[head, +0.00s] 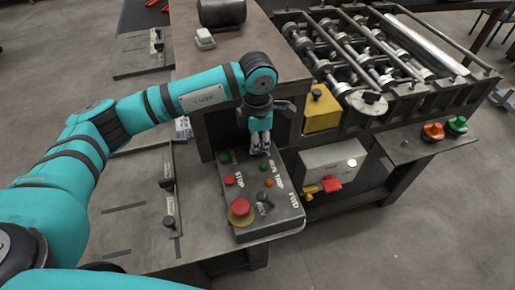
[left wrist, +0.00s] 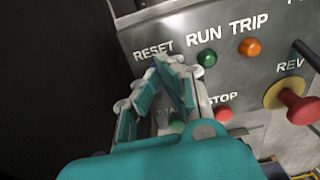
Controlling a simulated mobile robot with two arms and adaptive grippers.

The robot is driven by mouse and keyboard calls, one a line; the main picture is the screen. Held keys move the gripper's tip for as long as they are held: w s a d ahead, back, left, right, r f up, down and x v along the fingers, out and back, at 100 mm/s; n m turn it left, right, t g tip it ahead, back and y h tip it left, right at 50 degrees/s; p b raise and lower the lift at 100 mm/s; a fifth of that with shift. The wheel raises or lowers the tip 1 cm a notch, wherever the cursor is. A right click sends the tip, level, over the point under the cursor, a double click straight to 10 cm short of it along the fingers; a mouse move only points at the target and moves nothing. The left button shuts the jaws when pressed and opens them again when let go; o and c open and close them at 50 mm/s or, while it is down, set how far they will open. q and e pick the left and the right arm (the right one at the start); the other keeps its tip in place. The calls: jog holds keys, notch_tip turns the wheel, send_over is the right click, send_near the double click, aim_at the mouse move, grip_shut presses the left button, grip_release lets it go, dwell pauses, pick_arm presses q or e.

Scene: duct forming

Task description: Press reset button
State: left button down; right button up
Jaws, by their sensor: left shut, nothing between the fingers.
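The control panel (head: 283,213) is a grey box with labelled buttons on the bench. In the left wrist view the RESET label (left wrist: 153,48) shows on the panel (left wrist: 270,20). The reset button below that label is mostly hidden by my fingers; a small bluish bit shows beside the tips. My left gripper (head: 262,151) is shut and empty, pointing down at the panel's far end. In the left wrist view the tips of my left gripper (left wrist: 168,62) lie just below the RESET label; I cannot tell whether they touch the button. My right gripper is not in view.
Near the tips are the green RUN lamp (left wrist: 207,57), orange TRIP lamp (left wrist: 250,47) and red STOP button (left wrist: 222,113). The green START button (left wrist: 177,126) is partly covered. A red emergency knob (head: 240,207) stands up nearer. A roller machine (head: 370,60) is at right.

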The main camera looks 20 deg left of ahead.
pick_arm(q)
jog(key=shift+r, duration=0.1)
jog(key=shift+r+p, duration=1.55)
jog(key=shift+r, duration=1.9)
